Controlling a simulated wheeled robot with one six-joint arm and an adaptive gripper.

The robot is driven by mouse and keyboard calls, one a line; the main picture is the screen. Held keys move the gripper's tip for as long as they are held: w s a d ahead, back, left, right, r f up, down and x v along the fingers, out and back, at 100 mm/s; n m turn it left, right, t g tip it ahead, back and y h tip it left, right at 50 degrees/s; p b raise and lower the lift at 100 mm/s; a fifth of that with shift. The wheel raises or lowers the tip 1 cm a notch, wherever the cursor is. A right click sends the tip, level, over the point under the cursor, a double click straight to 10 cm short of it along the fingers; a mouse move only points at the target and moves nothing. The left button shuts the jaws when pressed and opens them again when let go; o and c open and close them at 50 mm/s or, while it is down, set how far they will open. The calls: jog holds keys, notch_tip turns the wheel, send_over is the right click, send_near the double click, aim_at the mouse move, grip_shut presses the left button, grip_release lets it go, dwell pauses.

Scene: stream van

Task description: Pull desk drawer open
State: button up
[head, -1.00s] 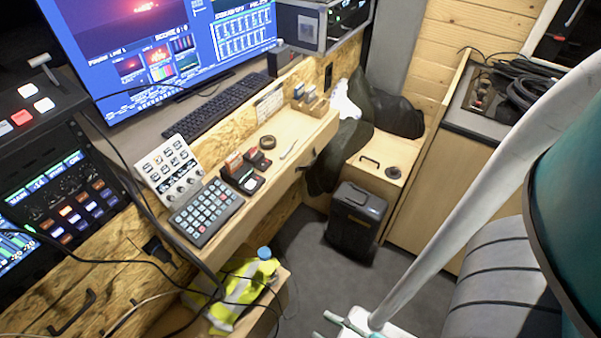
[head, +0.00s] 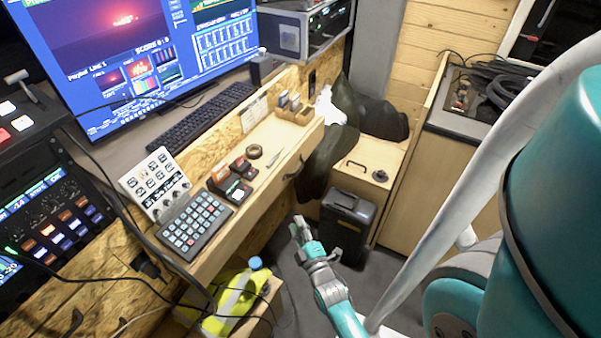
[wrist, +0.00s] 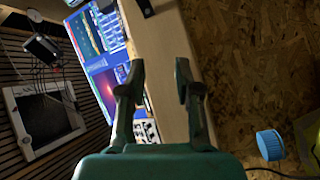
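The desk drawer (head: 262,193) is a pale wooden front under the desk's edge, with a dark handle (head: 294,168) near its right end. It looks closed, though the view is steep. My gripper (head: 300,228) is below and slightly right of that handle, apart from it, in front of the dark bin. In the wrist view my gripper (wrist: 157,75) has its two fingers spread wide with nothing held. A pale wooden board (wrist: 160,60) shows behind and between them, and a small dark part (wrist: 146,8), perhaps the handle, is at the top.
A dark bin (head: 346,222) stands on the floor beside a wooden cabinet. A low box (head: 262,325) holds a yellow vest (head: 228,302) and a blue-capped bottle (head: 256,264). A keypad (head: 194,224) and small items sit on the desk.

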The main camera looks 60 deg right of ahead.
jog(key=w+d+h, duration=0.1)
jog(key=w+d, duration=0.2)
jog(key=d, duration=0.3)
jog(key=w+d+r+g+h, duration=0.1)
jog(key=w+d, duration=0.2)
jog(key=d, duration=0.3)
jog(key=w+d+r+n, duration=0.1)
jog(key=w+d, duration=0.2)
jog(key=d, duration=0.3)
jog(key=shift+d+r+h, duration=0.15)
jog(key=shift+d+h, duration=0.2)
jog(key=shift+h, duration=0.05)
jog(key=shift+c, duration=0.2)
grip_shut()
